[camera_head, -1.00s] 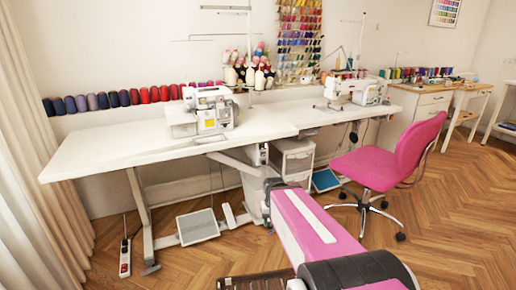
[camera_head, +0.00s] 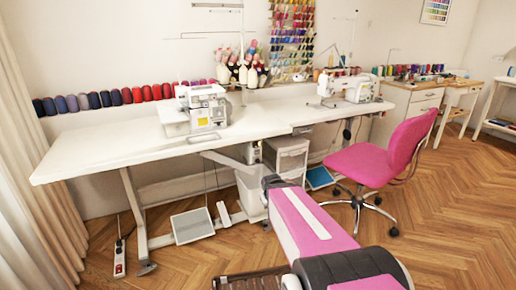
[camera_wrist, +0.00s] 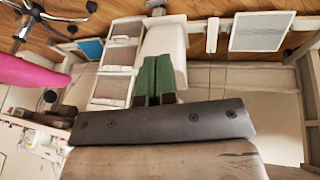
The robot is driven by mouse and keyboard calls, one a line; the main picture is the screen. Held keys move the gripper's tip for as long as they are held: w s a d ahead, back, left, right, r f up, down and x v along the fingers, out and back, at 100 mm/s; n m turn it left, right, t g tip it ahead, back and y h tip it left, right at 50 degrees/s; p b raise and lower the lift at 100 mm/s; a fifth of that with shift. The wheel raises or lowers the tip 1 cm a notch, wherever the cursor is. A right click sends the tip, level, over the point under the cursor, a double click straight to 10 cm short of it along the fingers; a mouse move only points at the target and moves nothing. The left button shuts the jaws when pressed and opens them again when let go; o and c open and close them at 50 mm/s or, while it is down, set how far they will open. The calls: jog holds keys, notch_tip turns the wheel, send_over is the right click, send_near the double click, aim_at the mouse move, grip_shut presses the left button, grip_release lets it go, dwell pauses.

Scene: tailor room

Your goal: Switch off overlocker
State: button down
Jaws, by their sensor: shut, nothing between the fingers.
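The overlocker (camera_head: 203,107) is a white machine on the long white table (camera_head: 110,148) in the head view. A second white machine (camera_head: 346,88) stands further right. A small light box with dark marks (camera_head: 254,153), possibly a switch, hangs under the table edge; its state is too small to read. My gripper (camera_head: 268,182) is at the far end of my pink arm, low in front of the table, below that box. In the wrist view my gripper's green fingers (camera_wrist: 157,78) are together and empty, in front of a white stand. The overlocker is not in the wrist view.
A drawer unit (camera_head: 287,160) stands right of the stand and shows in the wrist view (camera_wrist: 117,62). A pink chair (camera_head: 378,155) is at right. A foot pedal (camera_head: 192,226) and power strip (camera_head: 119,258) are on the floor.

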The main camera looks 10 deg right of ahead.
aim_at(256, 144)
jog(key=w+d+r+n+t, duration=0.2)
jog(key=w+r+n+t, duration=0.15)
jog(key=w, duration=0.25)
jog(key=w+d+r+n+t, duration=0.2)
jog(key=w+d+n+t, duration=0.1)
jog(key=w+t, duration=0.25)
jog(key=w+a+r+n+t+y, duration=0.2)
jog(key=w+r+n+t+y, duration=0.3)
jog(key=n, duration=0.7)
jog(key=shift+a+r+t+y, duration=0.15)
jog(key=shift+r+t+y, duration=0.15)
jog(key=shift+r+y, duration=0.65)
jog(key=shift+w+r, duration=0.1)
jog(key=x, duration=1.2)
jog(key=shift+w, duration=0.4)
jog(key=shift+w+a, duration=0.15)
jog(key=shift+w, duration=0.4)
